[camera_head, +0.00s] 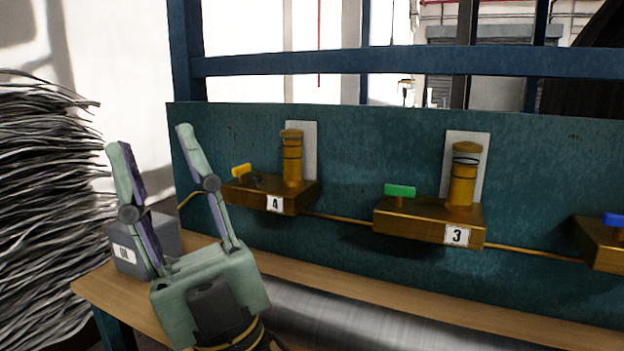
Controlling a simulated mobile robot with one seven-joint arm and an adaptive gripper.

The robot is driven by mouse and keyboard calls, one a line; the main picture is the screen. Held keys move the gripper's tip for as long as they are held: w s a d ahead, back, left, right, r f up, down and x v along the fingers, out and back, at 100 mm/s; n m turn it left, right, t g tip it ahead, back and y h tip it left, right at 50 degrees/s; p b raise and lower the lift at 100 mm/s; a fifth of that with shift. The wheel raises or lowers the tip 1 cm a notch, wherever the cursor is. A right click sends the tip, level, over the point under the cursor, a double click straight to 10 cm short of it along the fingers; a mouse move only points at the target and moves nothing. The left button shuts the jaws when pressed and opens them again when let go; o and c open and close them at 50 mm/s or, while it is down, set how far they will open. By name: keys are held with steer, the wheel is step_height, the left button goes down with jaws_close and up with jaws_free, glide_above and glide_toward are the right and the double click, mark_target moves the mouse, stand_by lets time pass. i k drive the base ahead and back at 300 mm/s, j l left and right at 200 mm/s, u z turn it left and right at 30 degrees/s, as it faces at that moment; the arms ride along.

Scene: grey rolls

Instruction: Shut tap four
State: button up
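Tap four is a brass block (292,199) with a label "4" on its front, fixed to the teal panel. A yellow handle (241,170) sits on its left end, and a banded yellow cylinder (291,158) stands on it in front of a white plate. My gripper (152,138) is at the left, fingers pointing up and spread wide apart, with nothing between them. Its right finger is left of the yellow handle in the picture and appears apart from it. I cannot tell the depth between them.
Tap three (400,220), with a green handle (400,191), is to the right. A blue handle (614,220) shows at the right edge. A grey box (165,238) stands behind my gripper on the wooden bench (95,287). A metal roll (350,318) lies below. Stacked grey sheets (40,210) are far left.

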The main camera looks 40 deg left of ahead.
mark_target(240, 170)
steer(key=k+j, duration=0.1)
steer(key=j, duration=0.35)
steer(key=k+j, duration=0.1)
steer(key=j, duration=0.35)
steer(key=k+j, duration=0.1)
steer(key=j, duration=0.35)
steer(key=k+j, duration=0.1)
steer(key=j, duration=0.35)
steer(key=k+j, duration=0.1)
steer(key=j, duration=0.35)
steer(key=i, duration=0.5)
